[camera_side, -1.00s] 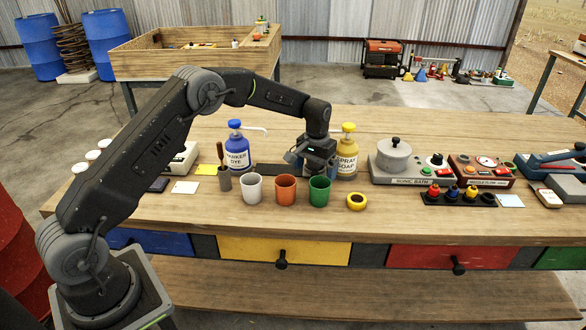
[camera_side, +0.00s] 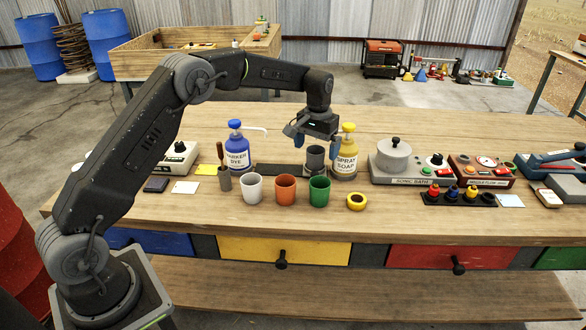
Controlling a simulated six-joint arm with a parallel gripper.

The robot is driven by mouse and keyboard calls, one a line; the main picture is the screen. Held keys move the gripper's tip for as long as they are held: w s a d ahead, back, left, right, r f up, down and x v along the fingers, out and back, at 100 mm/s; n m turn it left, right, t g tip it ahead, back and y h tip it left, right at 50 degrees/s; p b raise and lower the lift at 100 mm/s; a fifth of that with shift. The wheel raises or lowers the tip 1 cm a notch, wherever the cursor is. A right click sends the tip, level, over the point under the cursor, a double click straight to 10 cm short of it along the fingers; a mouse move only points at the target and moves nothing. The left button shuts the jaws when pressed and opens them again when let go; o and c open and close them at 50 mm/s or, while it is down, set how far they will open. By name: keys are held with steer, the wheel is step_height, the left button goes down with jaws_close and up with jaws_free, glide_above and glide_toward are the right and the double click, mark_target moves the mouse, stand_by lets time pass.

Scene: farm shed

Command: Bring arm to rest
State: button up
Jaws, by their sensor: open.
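My gripper (camera_side: 312,143) is open, with its dark blue fingers spread and pointing down. It is above a small dark grey cup (camera_side: 315,160), which stands on a dark strip (camera_side: 275,169) on the wooden bench. The fingers appear raised around or just above the cup's rim; I cannot tell if either touches it. My arm arches over the bench from its base at the lower left.
A blue dye bottle (camera_side: 237,152) and a yellow soap bottle (camera_side: 347,158) flank the gripper. A sonic bath (camera_side: 396,165) is right. Space above is clear.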

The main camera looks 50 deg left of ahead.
steer(key=shift+r, duration=0.35)
steer(key=s+d+r+m+t, duration=0.1)
steer(key=s+d+r+t, duration=0.3)
steer(key=s+r, duration=1.1)
steer(key=s+d+f+m, duration=0.1)
steer(key=s+d, duration=0.1)
steer(key=s, duration=0.8)
steer(key=s+d+m+t, duration=0.1)
steer(key=s+d, duration=0.1)
steer(key=s, duration=0.9)
steer(key=shift+s+d+f+t, duration=0.25)
steer(key=shift+s+f+t, duration=0.05)
steer(key=shift+f, duration=0.1)
